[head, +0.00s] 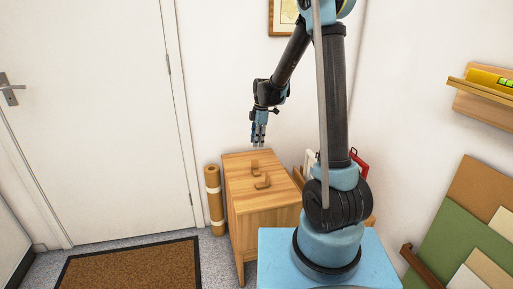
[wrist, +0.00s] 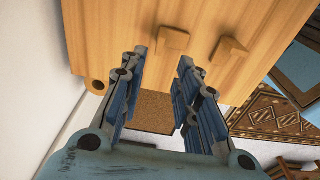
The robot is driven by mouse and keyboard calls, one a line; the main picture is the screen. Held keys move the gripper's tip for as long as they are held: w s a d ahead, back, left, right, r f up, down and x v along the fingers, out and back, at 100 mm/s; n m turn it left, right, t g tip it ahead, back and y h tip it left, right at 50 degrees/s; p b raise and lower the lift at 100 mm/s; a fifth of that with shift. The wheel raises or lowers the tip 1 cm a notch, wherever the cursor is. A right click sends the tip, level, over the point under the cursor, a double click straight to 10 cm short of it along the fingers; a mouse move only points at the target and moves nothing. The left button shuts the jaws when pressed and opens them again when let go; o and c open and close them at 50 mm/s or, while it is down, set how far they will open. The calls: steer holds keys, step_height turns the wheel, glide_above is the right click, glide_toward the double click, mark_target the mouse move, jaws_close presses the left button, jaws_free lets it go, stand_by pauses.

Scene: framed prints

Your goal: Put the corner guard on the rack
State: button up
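Two small brown L-shaped wooden pieces lie on top of a wooden cabinet (head: 243,199). In the head view one piece (head: 255,167) is farther back and the other (head: 263,183) nearer. Both show in the wrist view, one at the left (wrist: 172,41) and one at the right (wrist: 229,50). They look like corner guards; I cannot tell which one the task means. My gripper (head: 258,144) is above the cabinet's back part, pointing down. In the wrist view its fingers (wrist: 163,66) are apart with nothing between them. A possible rack with frames (head: 310,160) is partly hidden behind my arm.
A wall shelf (head: 480,88) at the right holds a yellow level (head: 490,79). Coloured boards (head: 450,210) lean below it. A brown roll (head: 214,200) stands left of the cabinet, near a doormat (head: 130,268) and a white door (head: 90,110).

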steer(key=s+d+r+m+t, duration=0.1)
steer(key=s+d+r+m, duration=0.4)
steer(key=s+d, duration=0.25)
steer(key=s+d+r+m, duration=0.5)
steer(key=s+d, duration=0.1)
steer(key=s, duration=0.3)
steer(key=s+d+f+m, duration=0.2)
steer(key=s+m, duration=0.1)
steer(key=s, duration=0.3)
steer(key=s+d+f+m+t, duration=0.1)
steer(key=s+d+f+m, duration=0.1)
steer(key=s, duration=0.4)
steer(key=s+d+f+m+h, duration=0.1)
steer(key=s+d+f+m, duration=0.1)
steer(key=s+m, duration=0.4)
steer(key=shift+s+d, duration=0.15)
steer(key=shift+d, duration=0.75)
steer(key=shift+f, duration=0.1)
steer(key=shift+w+f, duration=0.2)
steer(key=shift+w, duration=0.25)
